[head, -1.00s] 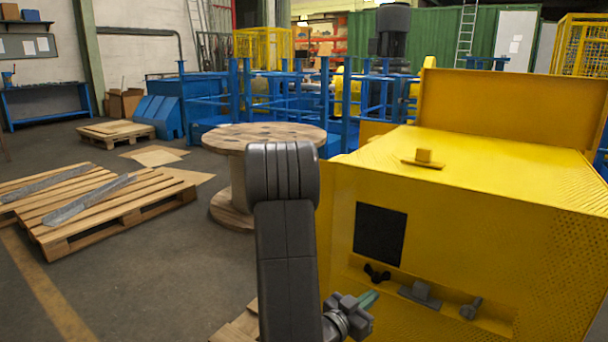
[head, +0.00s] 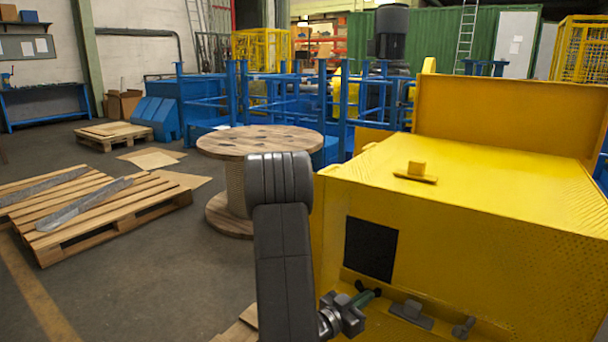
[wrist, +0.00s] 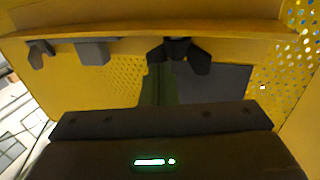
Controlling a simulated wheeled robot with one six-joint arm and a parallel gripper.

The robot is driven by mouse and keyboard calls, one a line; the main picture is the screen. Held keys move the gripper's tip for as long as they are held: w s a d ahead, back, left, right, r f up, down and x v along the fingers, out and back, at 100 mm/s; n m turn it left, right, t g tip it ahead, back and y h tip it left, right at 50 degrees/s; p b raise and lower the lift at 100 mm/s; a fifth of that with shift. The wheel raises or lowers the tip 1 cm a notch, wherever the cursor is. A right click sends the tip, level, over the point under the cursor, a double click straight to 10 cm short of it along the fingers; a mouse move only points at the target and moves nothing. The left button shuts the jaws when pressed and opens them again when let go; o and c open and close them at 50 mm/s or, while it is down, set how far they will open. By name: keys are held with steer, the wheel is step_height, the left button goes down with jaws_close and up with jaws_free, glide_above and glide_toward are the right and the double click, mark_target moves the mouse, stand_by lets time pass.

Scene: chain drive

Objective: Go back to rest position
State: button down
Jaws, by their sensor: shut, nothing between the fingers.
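My gripper (head: 372,296) is at the lower middle of the head view, in front of the yellow housing's (head: 480,220) near face. Its greenish fingers are together with nothing between them; they also show in the wrist view (wrist: 160,84). In the head view the fingers overlap a dark winged knob (head: 360,286) on the housing's ledge, partly hiding it. In the wrist view that knob (wrist: 180,52) shows just beyond the fingertips; I cannot tell if they touch.
A grey block (head: 411,312) and a grey knob (head: 463,327) sit along the same ledge. A black square panel (head: 371,249) is above it. A yellow handled plate (head: 415,174) lies on top. A wooden spool (head: 235,195) and pallet (head: 110,215) stand left, with open floor between.

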steer(key=shift+w+a+m+g+h+p, duration=0.2)
steer(key=shift+m+g+h, duration=0.25)
steer(key=shift+m+g, duration=0.3)
steer(key=shift+w+a+m+g+h+p, duration=0.15)
steer(key=shift+m+g+h+p, duration=0.25)
steer(key=shift+g, duration=0.6)
steer(key=shift+w+a+m+g+h+p, duration=0.1)
steer(key=shift+a+m+g+h+p, duration=0.1)
steer(key=shift+m+g+h, duration=0.5)
steer(key=shift+r, duration=0.1)
